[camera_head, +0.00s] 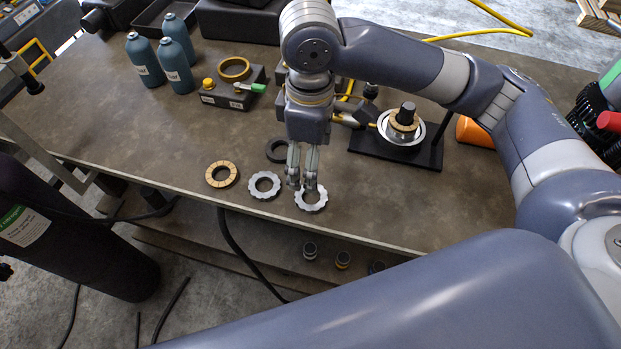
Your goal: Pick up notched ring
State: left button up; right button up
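Two light-grey notched rings lie flat on the brown workbench near its front edge. One notched ring (265,194) lies clear of the gripper, left of the other. The second notched ring (316,207) is directly under my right gripper (302,186), which points straight down. Its two fingers show a narrow gap, with the tips at the ring's upper left rim. The fingers cover that part of the rim, so I cannot tell whether they grip it or only stand around it. My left gripper is not in view.
A bronze ring (221,183) and a black ring (270,157) lie nearby on the workbench (140,130). Blue bottles (147,64), a grey fixture (225,97) and a black stand with a round part (400,150) stand farther back. The bench's front edge is close to the rings.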

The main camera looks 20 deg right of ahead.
aim_at(309, 199)
jog(key=f, duration=0.4)
jog(key=shift+s, duration=0.4)
jog(key=shift+f, duration=0.55)
jog(key=f, duration=0.1)
jog(key=f+p, duration=0.1)
jog(key=f, duration=0.2)
jog(key=shift+s+a+f+p, duration=0.1)
jog(key=shift+a+f+p, duration=0.15)
jog(key=shift+p, duration=0.1)
jog(key=shift+f, duration=0.3)
jog(key=shift+c, duration=0.5)
jog(key=c, duration=1.2)
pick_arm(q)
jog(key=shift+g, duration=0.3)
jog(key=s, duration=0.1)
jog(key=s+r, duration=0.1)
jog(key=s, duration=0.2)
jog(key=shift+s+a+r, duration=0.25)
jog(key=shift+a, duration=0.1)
pick_arm(e)
jog(key=shift+c, duration=0.2)
